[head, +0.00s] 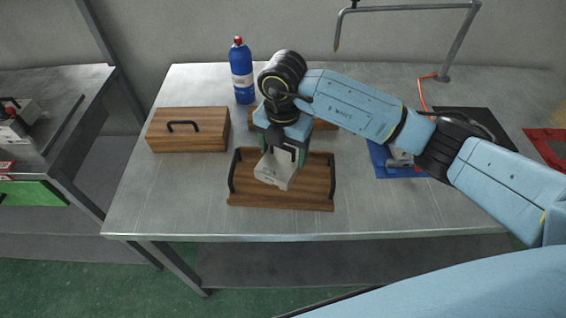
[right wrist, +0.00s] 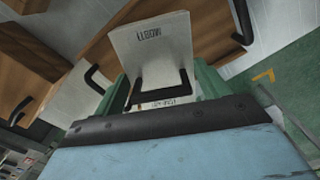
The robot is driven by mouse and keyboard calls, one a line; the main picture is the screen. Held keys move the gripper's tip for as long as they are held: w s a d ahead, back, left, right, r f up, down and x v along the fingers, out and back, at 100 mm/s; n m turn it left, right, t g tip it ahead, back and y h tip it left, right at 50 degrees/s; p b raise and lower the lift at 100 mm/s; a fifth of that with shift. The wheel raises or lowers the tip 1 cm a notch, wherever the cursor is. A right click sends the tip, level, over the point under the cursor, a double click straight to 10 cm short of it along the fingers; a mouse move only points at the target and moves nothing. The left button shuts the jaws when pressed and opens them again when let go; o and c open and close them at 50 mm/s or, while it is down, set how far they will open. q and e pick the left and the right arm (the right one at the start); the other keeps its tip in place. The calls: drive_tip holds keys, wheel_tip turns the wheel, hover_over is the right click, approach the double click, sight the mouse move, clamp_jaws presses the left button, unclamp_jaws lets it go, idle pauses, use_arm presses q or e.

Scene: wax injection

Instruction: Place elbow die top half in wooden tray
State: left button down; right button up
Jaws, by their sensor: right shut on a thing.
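The elbow die top half (head: 275,172) is a light grey block held over the wooden tray (head: 315,193) in the head view. My right gripper (head: 283,155) is shut on it from above. In the right wrist view the die half (right wrist: 152,50) shows lettering that reads upside down and a black handle between the green fingers (right wrist: 155,90). The tray also shows behind it there (right wrist: 212,28). The tray has a black handle at each end and no other thing shows in it. I cannot tell whether the die touches the tray floor. My left gripper is not in view.
A closed wooden box (head: 188,133) with a black handle stands left of the tray. A blue bottle (head: 241,72) stands behind. A blue mat (head: 385,162) with a grey part lies right, partly behind my arm. The table front left is clear.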

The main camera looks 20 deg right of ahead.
sight(283, 157)
drive_tip(key=shift+f, duration=2.25)
drive_tip(key=shift+f, duration=0.1)
drive_tip(key=o, duration=1.5)
drive_tip(key=shift+f, duration=0.1)
drive_tip(key=shift+o, duration=0.2)
wheel_tip(283, 157, up, 12)
drive_tip(key=shift+r, duration=0.2)
